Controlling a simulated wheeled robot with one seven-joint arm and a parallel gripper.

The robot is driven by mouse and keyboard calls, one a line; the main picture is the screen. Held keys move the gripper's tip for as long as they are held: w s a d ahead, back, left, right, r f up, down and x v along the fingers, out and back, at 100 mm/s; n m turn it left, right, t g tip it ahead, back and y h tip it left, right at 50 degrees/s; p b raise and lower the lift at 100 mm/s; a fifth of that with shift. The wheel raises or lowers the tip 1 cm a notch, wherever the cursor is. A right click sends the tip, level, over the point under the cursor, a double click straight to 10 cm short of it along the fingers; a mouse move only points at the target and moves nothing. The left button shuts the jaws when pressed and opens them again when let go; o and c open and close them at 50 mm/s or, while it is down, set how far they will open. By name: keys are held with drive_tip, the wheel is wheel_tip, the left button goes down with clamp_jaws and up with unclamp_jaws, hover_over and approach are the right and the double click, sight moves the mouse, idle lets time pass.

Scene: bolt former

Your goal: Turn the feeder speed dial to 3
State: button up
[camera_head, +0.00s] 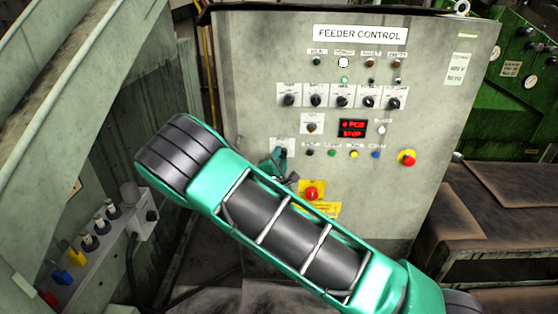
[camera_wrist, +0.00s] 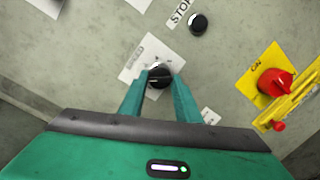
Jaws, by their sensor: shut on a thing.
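The feeder speed dial (camera_wrist: 159,73) is a black round knob on a white plate marked SPEED (camera_wrist: 136,55) in the wrist view. My gripper (camera_wrist: 160,84) has its two green fingers on either side of the knob and is shut on it. In the head view my gripper (camera_head: 284,164) reaches the lower left of the FEEDER CONTROL panel (camera_head: 238,80), at the dial's white plate (camera_head: 274,146). There the fingers and wrist partly cover the dial. Its pointer and the scale number it faces are too small to read.
To the dial's right are a black STOP button (camera_wrist: 198,23) and a red switch on a yellow plate (camera_wrist: 276,82). Several black knobs (camera_head: 342,101) line the panel above, with a red display (camera_head: 352,128). A red emergency button (camera_head: 407,158) is at right.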

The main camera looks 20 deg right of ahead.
drive_tip(key=shift+r+m, duration=0.15)
drive_tip(key=shift+m, duration=3.15)
drive_tip(key=shift+y, duration=0.4)
drive_tip(key=o, duration=1)
drive_tip(key=shift+g, duration=0.3)
drive_tip(key=f+v, duration=0.1)
drive_tip(key=v, duration=0.9)
drive_tip(key=shift+s+a+r, duration=0.15)
drive_tip(key=shift+s+r, duration=0.2)
